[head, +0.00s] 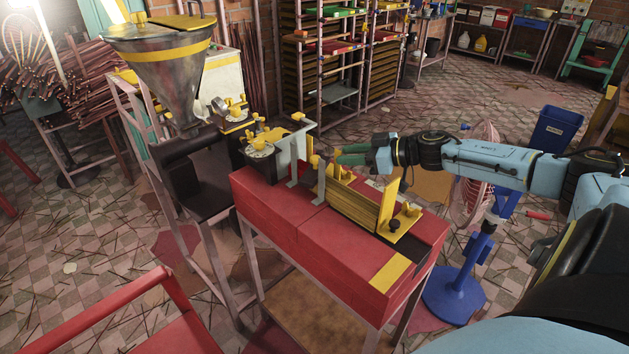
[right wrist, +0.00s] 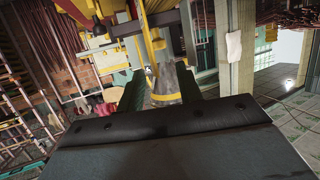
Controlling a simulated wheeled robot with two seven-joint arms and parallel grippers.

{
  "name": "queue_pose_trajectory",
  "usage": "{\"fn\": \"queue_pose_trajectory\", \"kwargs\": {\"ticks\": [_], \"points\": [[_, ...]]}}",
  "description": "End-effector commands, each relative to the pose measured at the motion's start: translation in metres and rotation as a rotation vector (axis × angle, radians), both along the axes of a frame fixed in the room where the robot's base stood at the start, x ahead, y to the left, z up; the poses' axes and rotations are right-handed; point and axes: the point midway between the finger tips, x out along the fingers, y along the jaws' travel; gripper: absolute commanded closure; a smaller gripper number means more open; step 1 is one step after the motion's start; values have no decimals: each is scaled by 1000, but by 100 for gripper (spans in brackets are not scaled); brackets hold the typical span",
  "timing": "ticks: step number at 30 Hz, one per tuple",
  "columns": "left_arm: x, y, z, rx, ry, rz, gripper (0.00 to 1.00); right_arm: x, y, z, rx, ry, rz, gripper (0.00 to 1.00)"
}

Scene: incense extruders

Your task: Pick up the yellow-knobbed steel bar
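A flat upright steel bar (head: 319,182) with a yellow knob (head: 316,161) on top stands at the left end of the yellow stack on the red bench in the head view. My right gripper (head: 338,155) is just right of the knob, its dark green fingers pointing left at about knob height. In the right wrist view the two fingers (right wrist: 158,92) are spread apart. Yellow and grey metal parts show beyond and between them, but I cannot tell which is the bar. I see no grip on anything. My left gripper is not in view.
The red bench (head: 282,215) carries a yellow slatted stack (head: 357,208) with an upright yellow plate. Left of it are a grey bracket (head: 291,152) and a steel hopper (head: 165,75). A blue stand (head: 462,280) and pink fan (head: 478,180) are under my right arm.

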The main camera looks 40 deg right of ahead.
Motion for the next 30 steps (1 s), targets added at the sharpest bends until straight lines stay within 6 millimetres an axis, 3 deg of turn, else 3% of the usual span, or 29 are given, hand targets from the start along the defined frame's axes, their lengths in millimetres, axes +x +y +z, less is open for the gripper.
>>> {"fn": "queue_pose_trajectory", "kwargs": {"ticks": [17,30], "points": [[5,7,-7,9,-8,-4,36,24,12,-10,3,-2,-1,64],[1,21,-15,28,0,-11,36,61,30,-26,2,-1,0,64]]}}
